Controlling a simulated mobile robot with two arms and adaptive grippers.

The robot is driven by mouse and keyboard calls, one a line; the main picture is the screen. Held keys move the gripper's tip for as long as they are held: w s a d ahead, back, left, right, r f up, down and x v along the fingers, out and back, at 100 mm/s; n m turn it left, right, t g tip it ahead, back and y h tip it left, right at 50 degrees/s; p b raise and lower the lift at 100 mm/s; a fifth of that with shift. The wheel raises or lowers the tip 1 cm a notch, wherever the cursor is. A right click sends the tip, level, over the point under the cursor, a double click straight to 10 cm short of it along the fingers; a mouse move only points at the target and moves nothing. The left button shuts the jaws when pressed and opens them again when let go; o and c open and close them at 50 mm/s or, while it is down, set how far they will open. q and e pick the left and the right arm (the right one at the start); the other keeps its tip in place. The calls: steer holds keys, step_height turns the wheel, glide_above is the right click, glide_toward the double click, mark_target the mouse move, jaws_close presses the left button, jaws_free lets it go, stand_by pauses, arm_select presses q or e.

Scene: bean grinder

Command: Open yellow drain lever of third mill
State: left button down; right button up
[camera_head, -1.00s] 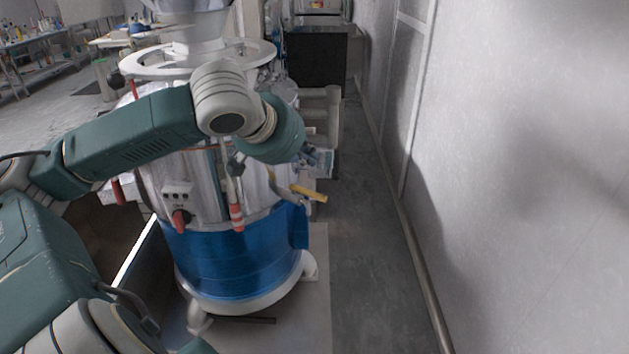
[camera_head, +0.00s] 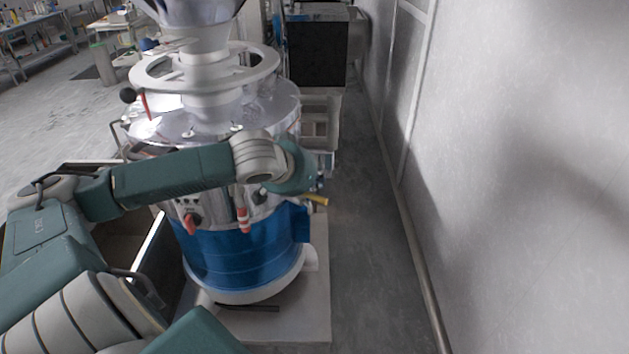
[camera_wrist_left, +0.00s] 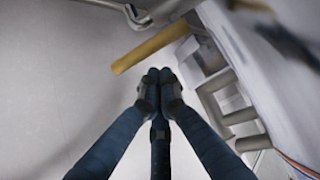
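The mill is a big steel machine with a blue lower body (camera_head: 245,255). Its yellow lever (camera_head: 316,200) sticks out at the right side; only its end shows in the head view, the rest being behind my left wrist. In the left wrist view the yellow lever (camera_wrist_left: 150,48) runs slantwise just beyond my fingertips, with a visible gap. My left gripper (camera_wrist_left: 160,80) has its dark fingertips together, with nothing between them. In the head view the left gripper is mostly hidden behind my wrist, just above the lever. My right gripper is not in view.
A red-handled lever (camera_head: 243,220) and a red knob (camera_head: 191,223) are on the mill's front. A white wall (camera_head: 520,180) with a pipe (camera_head: 425,275) along its foot stands right. The floor strip (camera_head: 365,250) between is clear. A dark-fronted machine (camera_head: 317,55) stands behind.

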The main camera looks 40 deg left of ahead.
arm_select(q)
steer(key=shift+s+d+f, duration=0.15)
steer(key=shift+s+f, duration=0.1)
steer(key=shift+s, duration=0.2)
steer(key=shift+s+f+p, duration=0.15)
steer(key=shift+s+p, duration=0.3)
steer(key=shift+p, duration=0.2)
steer(key=shift+s+d, duration=0.1)
steer(key=shift+s, duration=0.1)
steer(key=shift+f, duration=0.1)
